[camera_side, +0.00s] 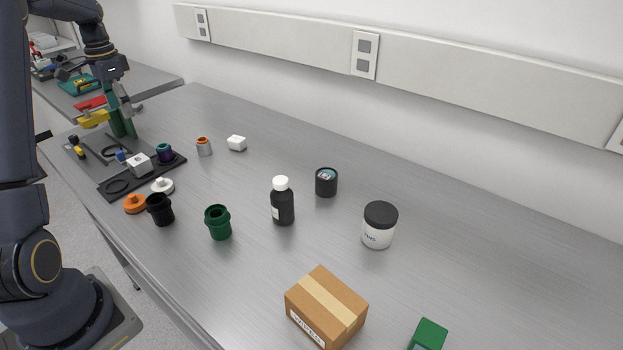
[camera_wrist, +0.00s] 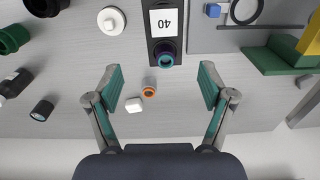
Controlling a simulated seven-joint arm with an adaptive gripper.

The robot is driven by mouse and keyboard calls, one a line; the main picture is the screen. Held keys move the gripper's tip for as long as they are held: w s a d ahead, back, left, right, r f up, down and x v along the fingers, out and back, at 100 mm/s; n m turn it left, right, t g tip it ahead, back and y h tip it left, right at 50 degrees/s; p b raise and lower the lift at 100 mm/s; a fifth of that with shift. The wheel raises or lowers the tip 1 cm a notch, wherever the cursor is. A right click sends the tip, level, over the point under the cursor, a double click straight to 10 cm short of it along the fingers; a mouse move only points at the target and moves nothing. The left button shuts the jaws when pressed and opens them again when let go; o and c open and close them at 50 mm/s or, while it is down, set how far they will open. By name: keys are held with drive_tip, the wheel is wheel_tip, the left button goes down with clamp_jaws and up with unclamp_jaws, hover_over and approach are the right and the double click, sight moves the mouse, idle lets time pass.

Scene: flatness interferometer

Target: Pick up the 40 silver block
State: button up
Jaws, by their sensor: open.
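The 40 silver block (camera_side: 139,165) sits on the black plate at the left of the bench. In the wrist view its top, marked 40 (camera_wrist: 165,22), shows near the upper edge, beyond my fingertips. My gripper (camera_wrist: 160,82) is open and empty, with its two fingers spread wide. In the side view my gripper (camera_side: 123,98) hangs above the bench, up and to the left of the block and apart from it.
A dark ring piece with a teal-purple rim (camera_side: 165,153) stands beside the block on the black plate (camera_side: 117,188). An orange-topped silver piece (camera_side: 204,147) and a white block (camera_side: 237,143) lie nearby. A green stand with a yellow part (camera_side: 95,118) rises behind.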

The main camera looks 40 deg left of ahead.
hover_over(137, 159)
drive_tip(key=f, duration=1.1)
drive_tip(key=shift+s+d, duration=0.2)
drive_tip(key=shift+d, duration=0.05)
drive_tip(key=shift+w+a+f, duration=0.1)
drive_tip(key=shift+f, duration=1.45)
drive_tip(key=shift+w+f, duration=0.1)
drive_tip(key=shift+f, duration=1.45)
drive_tip(key=shift+c, duration=0.4)
drive_tip(key=c, duration=1.3)
drive_tip(key=shift+r, duration=0.1)
drive_tip(key=shift+c, duration=0.4)
drive_tip(key=shift+r, duration=0.1)
